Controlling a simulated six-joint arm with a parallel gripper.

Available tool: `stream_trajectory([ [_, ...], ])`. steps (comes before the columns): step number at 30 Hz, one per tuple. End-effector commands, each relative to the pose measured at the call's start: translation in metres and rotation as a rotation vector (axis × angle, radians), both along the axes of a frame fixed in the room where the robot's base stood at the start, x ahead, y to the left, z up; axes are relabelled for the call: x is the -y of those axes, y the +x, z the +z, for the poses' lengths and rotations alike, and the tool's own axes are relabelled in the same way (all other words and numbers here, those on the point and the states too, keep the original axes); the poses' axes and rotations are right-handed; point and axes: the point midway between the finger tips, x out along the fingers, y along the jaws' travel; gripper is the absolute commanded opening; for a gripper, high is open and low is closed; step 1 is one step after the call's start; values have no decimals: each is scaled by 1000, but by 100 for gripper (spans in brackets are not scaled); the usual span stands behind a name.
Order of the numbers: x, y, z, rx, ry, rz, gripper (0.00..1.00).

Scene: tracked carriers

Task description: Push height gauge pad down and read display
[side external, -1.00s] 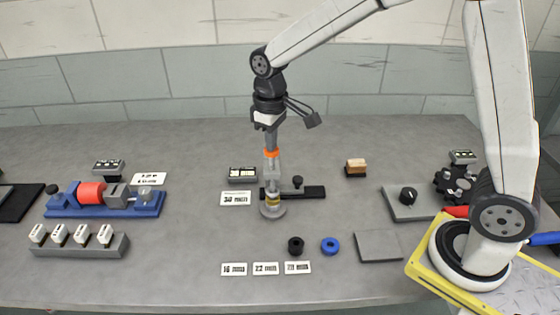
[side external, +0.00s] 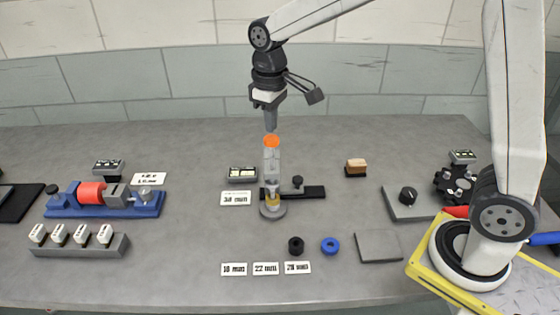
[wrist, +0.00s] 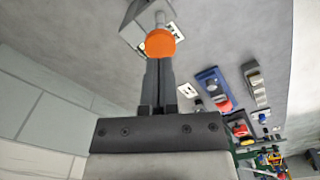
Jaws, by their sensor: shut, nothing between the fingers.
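The height gauge (side external: 271,165) is a pale grey column on a round grey base, with an orange pad (side external: 271,141) on top. A small brass-coloured piece (side external: 272,201) sits at its foot. My gripper (side external: 271,129) is shut and empty, its tips just above the pad with a small gap. In the wrist view the orange pad (wrist: 160,42) shows just beyond the shut fingertips (wrist: 158,62). A dark display (side external: 242,173) stands left of the gauge; its figures are too small to read surely. A white card (side external: 236,198) before it seems to read 38 mm.
White cards (side external: 265,269) marked in mm lie in front, near a black ring (side external: 296,245) and a blue ring (side external: 330,245). A blue fixture (side external: 105,202) and a grey switch block (side external: 79,244) stand left. A knob box (side external: 408,200) stands right.

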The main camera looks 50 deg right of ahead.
Motion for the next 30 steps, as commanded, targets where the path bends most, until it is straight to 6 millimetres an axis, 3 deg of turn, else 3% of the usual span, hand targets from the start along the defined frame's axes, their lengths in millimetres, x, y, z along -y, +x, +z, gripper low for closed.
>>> stream_trajectory([
  [12, 0, 0, 20, 2, 1, 0, 0],
  [30, 0, 0, 22, 1, 0, 0, 0],
])
